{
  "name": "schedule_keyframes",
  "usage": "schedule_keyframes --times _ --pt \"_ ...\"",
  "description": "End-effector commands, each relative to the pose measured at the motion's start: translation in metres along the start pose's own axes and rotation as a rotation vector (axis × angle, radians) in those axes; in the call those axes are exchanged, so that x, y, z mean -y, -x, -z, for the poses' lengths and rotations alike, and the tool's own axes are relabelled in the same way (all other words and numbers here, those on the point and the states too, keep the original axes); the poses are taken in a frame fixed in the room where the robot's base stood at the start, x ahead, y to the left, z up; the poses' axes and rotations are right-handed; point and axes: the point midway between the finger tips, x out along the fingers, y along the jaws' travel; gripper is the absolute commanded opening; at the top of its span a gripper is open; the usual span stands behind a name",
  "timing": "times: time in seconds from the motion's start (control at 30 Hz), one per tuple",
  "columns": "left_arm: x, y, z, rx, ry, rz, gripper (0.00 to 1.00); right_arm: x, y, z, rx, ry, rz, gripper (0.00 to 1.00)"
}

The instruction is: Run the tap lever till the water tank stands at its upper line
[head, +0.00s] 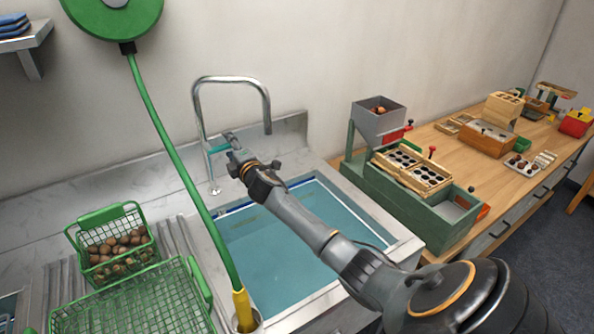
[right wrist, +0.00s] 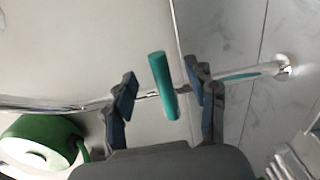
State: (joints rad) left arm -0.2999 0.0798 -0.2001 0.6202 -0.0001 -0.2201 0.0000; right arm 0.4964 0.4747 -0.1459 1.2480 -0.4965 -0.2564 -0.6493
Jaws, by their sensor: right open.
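The chrome tap (head: 231,80) arches up behind the water tank (head: 402,243), which is set in the steel counter. Its teal lever (head: 218,148) sticks out from the tap's post. Teal water (head: 285,255) stands in the tank; a dark blue line (head: 238,208) shows along the back wall, and I cannot tell which level it marks. My right gripper (head: 232,152) reaches over the tank to the lever. In the right wrist view the lever (right wrist: 164,88) lies between the two open fingers, with a gap on both sides. My left gripper is out of view.
A green hose (head: 165,130) hangs from a reel (head: 115,15) to a yellow nozzle (head: 243,310) at the tank's front left. Green wire baskets (head: 105,215), one holding chestnuts, stand at left. A hopper (head: 378,120) and wooden trays (head: 412,168) stand at right.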

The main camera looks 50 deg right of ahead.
Motion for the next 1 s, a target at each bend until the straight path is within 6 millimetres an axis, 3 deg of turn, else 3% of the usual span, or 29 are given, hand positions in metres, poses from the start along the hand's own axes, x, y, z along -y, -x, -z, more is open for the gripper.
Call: schedule_keyframes --times 0.27,0.8,1.0 --pt "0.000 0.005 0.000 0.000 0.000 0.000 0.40 0.000 0.007 0.000 -0.001 -0.001 0.002 0.57" --pt "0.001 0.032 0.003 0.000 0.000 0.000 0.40 0.000 0.073 0.001 -0.002 -0.003 0.003 0.57" --pt "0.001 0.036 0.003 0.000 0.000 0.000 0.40 0.000 0.089 0.000 -0.001 -0.001 0.001 0.57"
